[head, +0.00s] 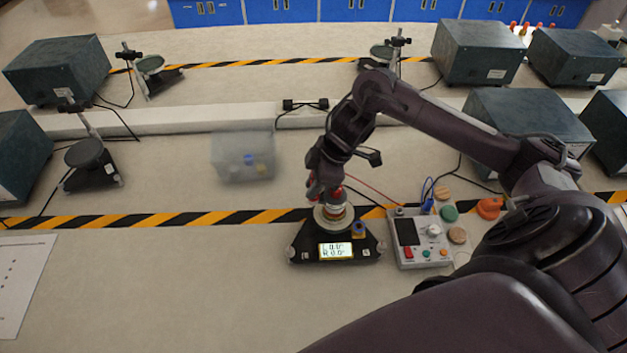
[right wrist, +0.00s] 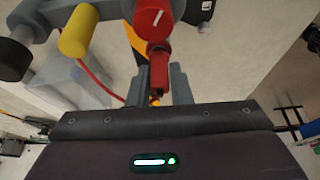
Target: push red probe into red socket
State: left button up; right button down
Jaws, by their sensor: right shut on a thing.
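My right gripper (head: 326,186) reaches down over a black tripod stand (head: 305,243) with a lit display. It is shut on the red probe, which shows between the grey fingers (right wrist: 160,82) in the right wrist view as a red body (right wrist: 158,62). Just beyond the fingertips is a round red part with a white line (right wrist: 153,20); it may be the red socket on the stand, and I cannot tell whether the probe touches it. A red cable (right wrist: 92,72) runs beside the fingers. In the head view the fingers hide most of the probe. My left gripper is out of view.
A grey meter box (head: 421,252) with a blue plug (head: 428,207) stands right of the stand. A clear box (head: 232,170) with small coloured parts is at the left. A yellow cylinder (right wrist: 74,43) is near the gripper. The bench front left is mostly free.

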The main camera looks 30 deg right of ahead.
jog(key=shift+f, duration=0.3)
jog(key=c, duration=1)
grip_release()
jog(key=shift+r, duration=0.1)
notch_tip(320, 180, up, 8)
jog(key=p, duration=0.7)
jog(key=shift+f+p, duration=0.25)
jog(key=shift+p, duration=0.15)
jog(key=shift+f, duration=0.1)
jog(key=shift+s, duration=0.1)
